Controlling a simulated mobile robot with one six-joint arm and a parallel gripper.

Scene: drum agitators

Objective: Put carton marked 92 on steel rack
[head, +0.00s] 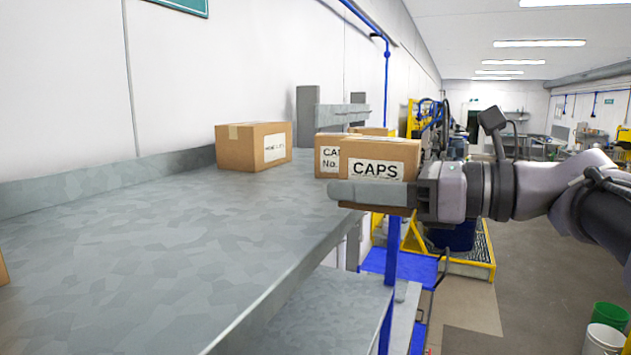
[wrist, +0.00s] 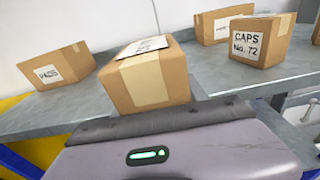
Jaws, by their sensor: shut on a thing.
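My gripper (head: 352,193) reaches in from the right in the head view, shut on a brown carton (head: 378,160) labelled CAPS. A grey finger crosses in front of its lower part and hides any number on the label. The held carton is also just beyond my gripper in the wrist view (wrist: 150,82), with its label on top seen edge-on. A long grey metal bench (head: 180,235) with a lower shelf (head: 325,310) lies left of my gripper. I cannot tell whether it is the steel rack.
A carton labelled CAPS No. 72 (wrist: 262,40) stands on the metal surface, with another (wrist: 222,22) behind it. A carton labelled PADS (wrist: 57,72) stands at left. Another carton (head: 252,147) is near the wall. The bench's near part is mostly clear.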

